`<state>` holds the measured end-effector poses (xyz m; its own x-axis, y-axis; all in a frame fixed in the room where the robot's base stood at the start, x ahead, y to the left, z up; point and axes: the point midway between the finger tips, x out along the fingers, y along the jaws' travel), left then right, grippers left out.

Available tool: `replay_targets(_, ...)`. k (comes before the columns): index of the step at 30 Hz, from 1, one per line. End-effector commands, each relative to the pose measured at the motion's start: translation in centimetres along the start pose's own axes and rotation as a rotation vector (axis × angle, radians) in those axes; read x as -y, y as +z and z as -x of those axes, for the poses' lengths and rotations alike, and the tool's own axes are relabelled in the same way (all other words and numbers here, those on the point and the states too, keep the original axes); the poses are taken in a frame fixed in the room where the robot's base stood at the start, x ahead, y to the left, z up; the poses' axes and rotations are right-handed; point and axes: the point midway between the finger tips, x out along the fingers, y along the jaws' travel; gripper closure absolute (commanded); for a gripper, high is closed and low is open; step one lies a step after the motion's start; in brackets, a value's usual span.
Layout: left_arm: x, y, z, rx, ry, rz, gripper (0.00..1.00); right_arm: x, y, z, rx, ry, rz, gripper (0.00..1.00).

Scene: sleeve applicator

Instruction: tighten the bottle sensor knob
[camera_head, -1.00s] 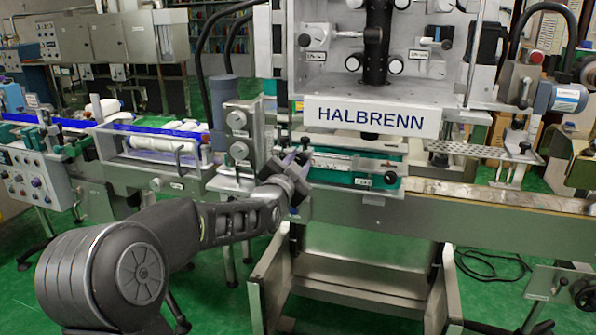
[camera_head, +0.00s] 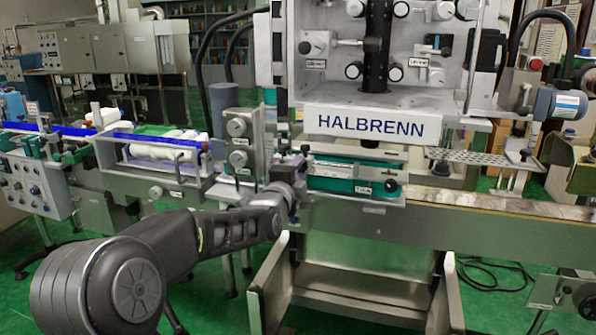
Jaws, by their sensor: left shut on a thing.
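My left gripper (camera_head: 294,168) reaches in from the left and meets the front of the machine, just left of the green sensor block with a small label (camera_head: 350,181). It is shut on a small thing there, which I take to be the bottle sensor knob. The jaws and wrist hide the knob, so I cannot see its shape or how far it is turned. My right gripper is not in view.
Two silver knobs (camera_head: 238,142) sit on a grey upright block left of my gripper. The white HALBRENN sign (camera_head: 372,123) hangs above. A conveyor rail (camera_head: 490,200) runs right. White bottles (camera_head: 160,151) lie in the left guard frame.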

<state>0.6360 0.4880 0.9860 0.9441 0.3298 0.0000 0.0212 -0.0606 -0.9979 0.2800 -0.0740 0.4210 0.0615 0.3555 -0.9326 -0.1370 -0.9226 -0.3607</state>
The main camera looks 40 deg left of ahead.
Motion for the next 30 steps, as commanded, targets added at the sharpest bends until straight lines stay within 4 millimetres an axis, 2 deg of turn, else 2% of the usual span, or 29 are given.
replay_targets(6, 0.03, -0.08, -0.01, -0.001, -0.001, -0.067, 1.0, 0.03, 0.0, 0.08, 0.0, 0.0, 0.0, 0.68)
replay_targets(19, 0.0, -0.07, -0.01, -0.001, 0.0, -0.082, 1.0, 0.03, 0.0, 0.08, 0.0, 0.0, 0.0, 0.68)
replay_targets(20, 0.0, -0.08, -0.01, -0.002, 0.0, -0.082, 0.7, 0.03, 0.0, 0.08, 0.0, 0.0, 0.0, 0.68)
replay_targets(27, -0.01, -0.05, -0.01, -0.001, 0.0, -0.08, 0.5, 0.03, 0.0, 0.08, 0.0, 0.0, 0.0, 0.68)
replay_targets(30, -0.01, -0.04, -0.01, -0.001, 0.0, -0.08, 0.49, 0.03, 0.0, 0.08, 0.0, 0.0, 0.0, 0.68)
